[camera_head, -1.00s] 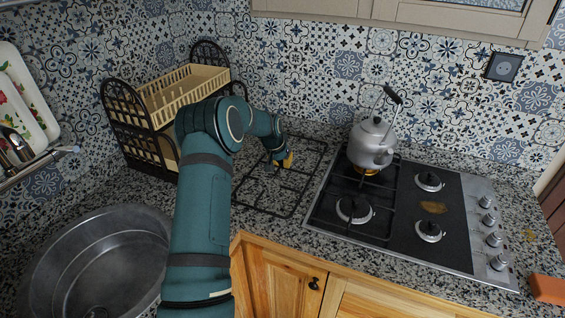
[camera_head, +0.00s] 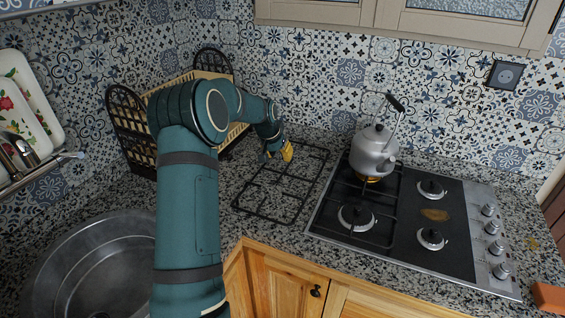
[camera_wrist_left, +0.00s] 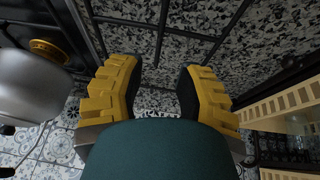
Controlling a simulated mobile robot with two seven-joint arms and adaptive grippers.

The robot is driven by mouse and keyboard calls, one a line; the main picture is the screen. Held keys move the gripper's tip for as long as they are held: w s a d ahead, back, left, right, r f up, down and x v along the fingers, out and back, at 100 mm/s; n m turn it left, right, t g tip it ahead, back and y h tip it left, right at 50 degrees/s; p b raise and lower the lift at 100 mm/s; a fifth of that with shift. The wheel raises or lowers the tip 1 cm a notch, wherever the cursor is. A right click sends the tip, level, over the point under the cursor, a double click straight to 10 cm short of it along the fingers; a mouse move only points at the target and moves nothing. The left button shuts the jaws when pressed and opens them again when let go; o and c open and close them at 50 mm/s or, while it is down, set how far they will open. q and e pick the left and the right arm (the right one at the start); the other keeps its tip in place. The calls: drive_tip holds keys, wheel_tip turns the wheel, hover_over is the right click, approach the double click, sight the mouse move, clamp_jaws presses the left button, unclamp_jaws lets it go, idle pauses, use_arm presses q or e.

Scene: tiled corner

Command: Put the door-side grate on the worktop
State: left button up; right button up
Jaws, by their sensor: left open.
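A black wire grate (camera_head: 268,215) lies flat on the granite worktop (camera_head: 222,190), left of the hob. Its bars also show at the top of the left wrist view (camera_wrist_left: 163,30). My left gripper (camera_head: 284,153) is over the far end of this grate, near the tiled wall. Its yellow fingers (camera_wrist_left: 157,88) are spread apart in the left wrist view, with only speckled worktop between them. The right half of the hob (camera_head: 457,215) has bare burners. Another black grate (camera_head: 385,222) sits on its left half. My right gripper is not in view.
A grey kettle (camera_head: 373,150) stands on the hob's far left burner, close right of my left gripper. A dish rack (camera_head: 128,120) stands at the back left. A round sink (camera_head: 85,260) is at front left. An orange block (camera_head: 548,297) lies at the right edge.

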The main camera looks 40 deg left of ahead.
use_arm(q)
drive_tip(key=shift+v, duration=1.55)
